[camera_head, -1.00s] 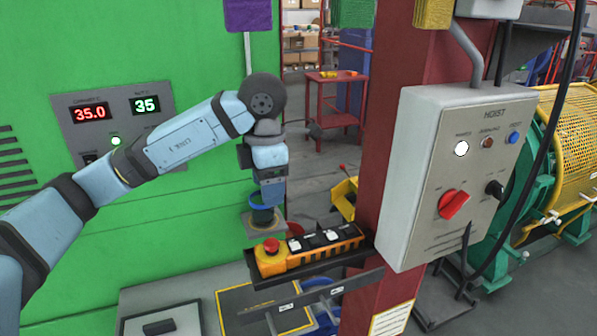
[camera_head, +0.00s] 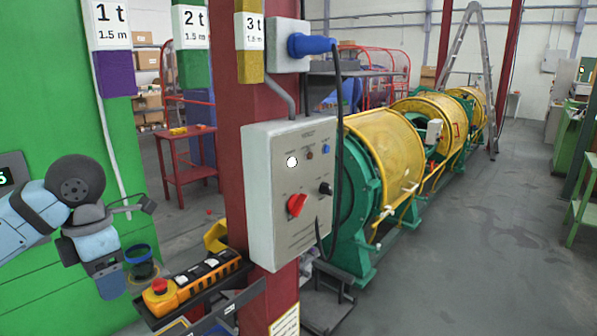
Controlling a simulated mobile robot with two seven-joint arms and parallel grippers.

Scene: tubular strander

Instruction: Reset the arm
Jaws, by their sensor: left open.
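My left arm comes in from the left edge, its wrist bent downward in front of the green cabinet (camera_head: 40,115). My left gripper (camera_head: 112,288) hangs at its lower end, pointing down. It is open and I see nothing held in it. It is just left of a blue-rimmed dark cup (camera_head: 139,262), apart from the orange pendant control. My right gripper is out of view.
A red cart (camera_head: 185,160) stands behind. Open grey floor (camera_head: 480,250) lies to the right.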

